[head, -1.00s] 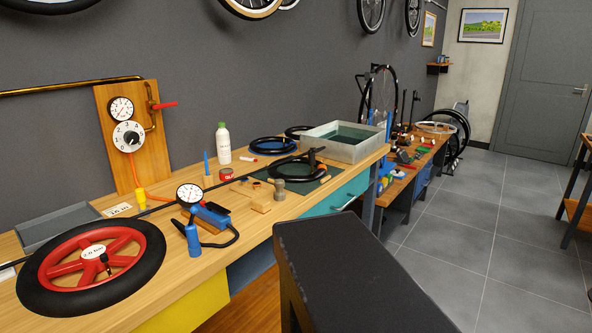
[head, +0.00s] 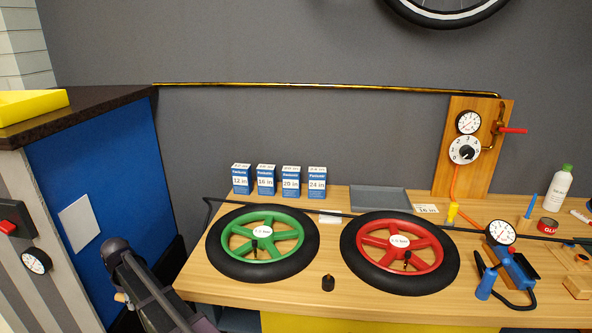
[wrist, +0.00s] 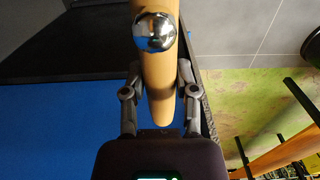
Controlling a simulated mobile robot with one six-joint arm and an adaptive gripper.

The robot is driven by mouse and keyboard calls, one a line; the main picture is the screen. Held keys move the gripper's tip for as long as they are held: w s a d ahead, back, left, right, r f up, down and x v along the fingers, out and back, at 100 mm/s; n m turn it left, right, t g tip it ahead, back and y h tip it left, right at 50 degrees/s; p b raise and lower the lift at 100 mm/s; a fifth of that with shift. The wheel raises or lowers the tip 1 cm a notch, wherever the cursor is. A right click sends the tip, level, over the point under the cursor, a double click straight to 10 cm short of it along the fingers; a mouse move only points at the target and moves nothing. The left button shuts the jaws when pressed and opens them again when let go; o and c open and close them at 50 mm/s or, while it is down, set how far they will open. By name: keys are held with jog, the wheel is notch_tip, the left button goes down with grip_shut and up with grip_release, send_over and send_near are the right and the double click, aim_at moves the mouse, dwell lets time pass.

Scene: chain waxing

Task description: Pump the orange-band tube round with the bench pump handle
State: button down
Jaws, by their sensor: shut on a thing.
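In the wrist view, my gripper (wrist: 158,75) is shut on a tan, wood-coloured rounded bar (wrist: 157,100) with a shiny chrome ball (wrist: 155,31) on it. I cannot tell whether this bar is the bench pump handle. In the head view, my arm (head: 145,285) is at the lower left, beside a blue panel; the fingers are hard to make out there. A blue pump (head: 514,267) with a black hose and a round white gauge (head: 501,232) lies on the bench at the right. No orange-band tube shows in either current view.
A green-spoked wheel (head: 284,245) and a red-spoked wheel (head: 379,246) lie flat on the bench. Several blue-and-white boxes (head: 265,182) and a grey tray (head: 380,200) stand behind them. A wooden gauge board (head: 488,170) is at the back right. A dark-topped counter (head: 85,108) rises at the left.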

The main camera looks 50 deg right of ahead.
notch_tip(320, 180, up, 26)
jog(key=p, duration=2.5)
jog(key=shift+f, duration=0.15)
notch_tip(320, 180, down, 35)
jog(key=b, duration=3.5)
grip_release()
